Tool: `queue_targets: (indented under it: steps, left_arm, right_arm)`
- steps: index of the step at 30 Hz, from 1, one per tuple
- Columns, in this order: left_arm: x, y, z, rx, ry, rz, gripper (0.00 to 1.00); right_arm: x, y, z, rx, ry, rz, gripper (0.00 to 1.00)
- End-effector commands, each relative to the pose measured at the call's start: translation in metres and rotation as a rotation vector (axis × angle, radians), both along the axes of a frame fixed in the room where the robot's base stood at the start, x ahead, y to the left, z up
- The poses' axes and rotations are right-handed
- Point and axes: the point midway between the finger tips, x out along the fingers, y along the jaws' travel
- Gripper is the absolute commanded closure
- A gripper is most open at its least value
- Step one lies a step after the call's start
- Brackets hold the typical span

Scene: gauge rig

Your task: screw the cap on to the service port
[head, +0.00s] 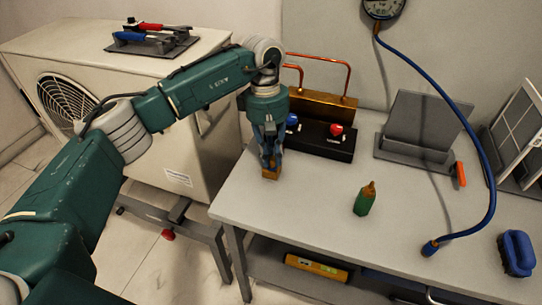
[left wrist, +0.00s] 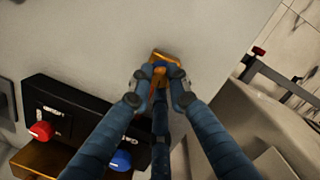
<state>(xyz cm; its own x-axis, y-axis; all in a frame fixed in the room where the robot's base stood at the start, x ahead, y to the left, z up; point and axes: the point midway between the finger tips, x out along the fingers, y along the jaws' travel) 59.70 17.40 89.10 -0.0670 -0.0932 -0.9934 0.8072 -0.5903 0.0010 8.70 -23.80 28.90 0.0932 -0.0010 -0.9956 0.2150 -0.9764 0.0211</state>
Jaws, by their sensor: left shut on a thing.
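My left gripper (head: 270,163) points down at the table's left end. It is shut on a small brass-coloured piece, and its fingertips also show in the left wrist view (left wrist: 157,84). A brass-coloured block (head: 271,173) shows right under the fingertips, and also in the left wrist view (left wrist: 166,56). The fingers hide much of the held piece, so I cannot tell cap from service port or whether they touch. My right gripper is not in view.
A black block (head: 312,147) with blue and red knobs stands right of the gripper, before a brass bar with copper pipes. A green bottle (head: 364,201), a grey stand (head: 415,130), a blue hose (head: 468,125) and a blue brush (head: 518,252) are further right. The front middle is clear.

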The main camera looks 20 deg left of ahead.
Motion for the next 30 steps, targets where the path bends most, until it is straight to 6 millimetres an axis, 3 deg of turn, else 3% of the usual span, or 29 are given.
queue_targets:
  steps: [10,15,20,30]
  left_arm:
    - [-0.004,0.002,-0.008,0.008,0.016,-0.068,1.0]
    - [-0.004,0.002,-0.009,0.008,0.012,-0.295,1.0]
    - [-0.005,0.003,-0.008,0.007,0.014,-0.439,1.0]
    - [-0.005,0.003,-0.008,0.007,0.016,-0.478,1.0]
  right_arm:
    - [0.001,0.001,-0.009,0.001,-0.001,0.007,0.64]
    - [0.001,0.006,-0.018,0.005,0.004,0.001,0.51]
    - [-0.002,0.006,-0.021,0.005,0.015,-0.009,0.64]
    - [-0.003,0.004,-0.021,0.002,0.016,-0.009,0.64]
